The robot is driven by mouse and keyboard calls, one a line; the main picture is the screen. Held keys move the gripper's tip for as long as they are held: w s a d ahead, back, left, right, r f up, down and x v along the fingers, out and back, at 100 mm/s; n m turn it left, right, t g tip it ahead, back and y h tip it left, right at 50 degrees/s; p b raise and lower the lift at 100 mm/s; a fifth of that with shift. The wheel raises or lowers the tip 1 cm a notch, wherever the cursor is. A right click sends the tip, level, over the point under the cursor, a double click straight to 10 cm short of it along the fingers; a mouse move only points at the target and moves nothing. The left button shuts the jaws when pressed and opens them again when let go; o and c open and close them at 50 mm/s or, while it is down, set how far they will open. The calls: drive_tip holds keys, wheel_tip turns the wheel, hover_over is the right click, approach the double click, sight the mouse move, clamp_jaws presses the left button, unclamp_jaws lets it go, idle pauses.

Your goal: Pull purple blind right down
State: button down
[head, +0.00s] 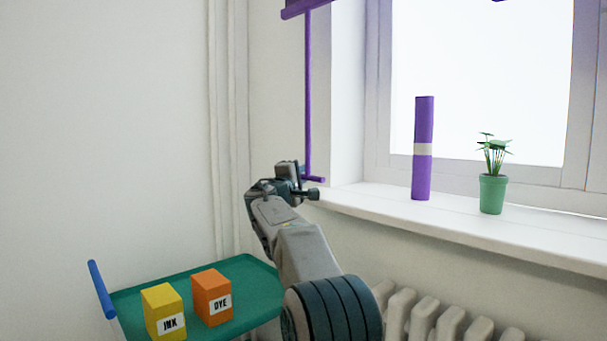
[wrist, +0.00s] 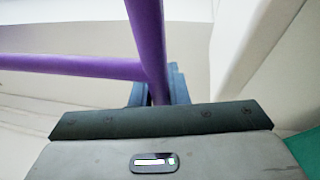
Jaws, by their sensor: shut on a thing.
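The purple blind (head: 303,9) shows only at the top edge of the head view, by the window. A thin purple rod (head: 307,95) hangs straight down from it and ends in a short purple crossbar (head: 318,179). My gripper (head: 309,186) is at this lower end, left of the sill, shut on the purple pull handle. In the wrist view, two purple bars (wrist: 148,40) meet at a junction close to the blue fingers (wrist: 160,88). One bar runs in between the fingers. Most of the blind is out of view.
The white windowsill (head: 460,228) holds a purple tube (head: 423,170) with a pale band and a green potted plant (head: 492,190). Below are a white radiator (head: 425,318) and a green trolley (head: 255,282) with a yellow INK box (head: 163,308) and an orange DYE box (head: 212,296).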

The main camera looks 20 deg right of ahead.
drive_tip(key=shift+a, duration=0.15)
drive_tip(key=c, duration=1.4)
unclamp_jaws()
drive_tip(key=shift+w, duration=0.15)
drive_tip(key=shift+s+a+f, duration=0.1)
drive_tip(key=shift+s+a, duration=0.15)
drive_tip(key=shift+s, duration=0.15)
drive_tip(key=v, duration=1.2)
drive_tip(key=shift+s+f, duration=0.2)
drive_tip(key=shift+s, duration=0.15)
drive_tip(key=shift+a, duration=0.15)
drive_tip(key=shift+c, duration=0.4)
